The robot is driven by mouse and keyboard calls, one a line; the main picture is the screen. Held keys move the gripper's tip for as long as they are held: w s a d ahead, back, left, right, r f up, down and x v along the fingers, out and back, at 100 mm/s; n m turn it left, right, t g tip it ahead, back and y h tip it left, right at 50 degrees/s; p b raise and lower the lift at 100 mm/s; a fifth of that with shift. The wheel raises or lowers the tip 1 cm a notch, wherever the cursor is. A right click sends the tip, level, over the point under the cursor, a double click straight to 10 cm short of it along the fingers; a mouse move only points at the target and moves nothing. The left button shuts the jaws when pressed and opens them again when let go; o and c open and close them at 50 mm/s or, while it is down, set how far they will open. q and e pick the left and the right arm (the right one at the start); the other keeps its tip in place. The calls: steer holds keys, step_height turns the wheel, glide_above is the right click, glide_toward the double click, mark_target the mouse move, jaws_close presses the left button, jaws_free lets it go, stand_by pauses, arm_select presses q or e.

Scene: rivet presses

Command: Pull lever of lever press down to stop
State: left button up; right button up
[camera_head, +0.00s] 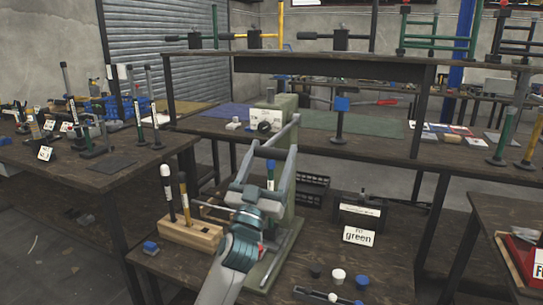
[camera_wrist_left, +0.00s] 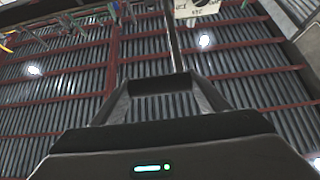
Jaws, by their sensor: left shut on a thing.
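The lever press is a green machine with a pale head and a black knob (camera_head: 264,127), standing on a green base plate (camera_head: 283,252) on the dark workbench. Its grey lever (camera_head: 284,130) slants down from the upper right of the head towards the near side. My left gripper (camera_head: 270,153) reaches up from below and is shut on the lever's near end, in front of the press. In the left wrist view the lever rod (camera_wrist_left: 173,40) runs up from between the closed fingertips (camera_wrist_left: 162,84), and part of a pale marked plate (camera_wrist_left: 196,8) shows at the top. My gripper hides much of the press column.
A wooden block (camera_head: 192,236) with upright tools stands left of the press. Several small caps (camera_head: 338,275) lie at the front right. A shelf (camera_head: 340,137) runs behind the press.

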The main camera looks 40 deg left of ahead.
arm_select(q)
steer(key=shift+w+f, duration=0.1)
steer(key=shift+f, duration=0.4)
steer(key=o, duration=1.5)
steer(key=shift+r, duration=0.25)
steer(key=b+v, duration=0.2)
steer(key=v, duration=1.5)
steer(key=shift+s, duration=0.25)
arm_select(e)
steer(key=shift+w+a+r+t+y, duration=0.35)
steer(key=shift+w+a+r+t, duration=0.25)
steer(key=shift+w+a+t, duration=0.2)
steer(key=shift+w+a+r+t+y, duration=0.35)
steer(key=shift+w+a+r+t, duration=0.3)
steer(key=shift+w+t, duration=0.1)
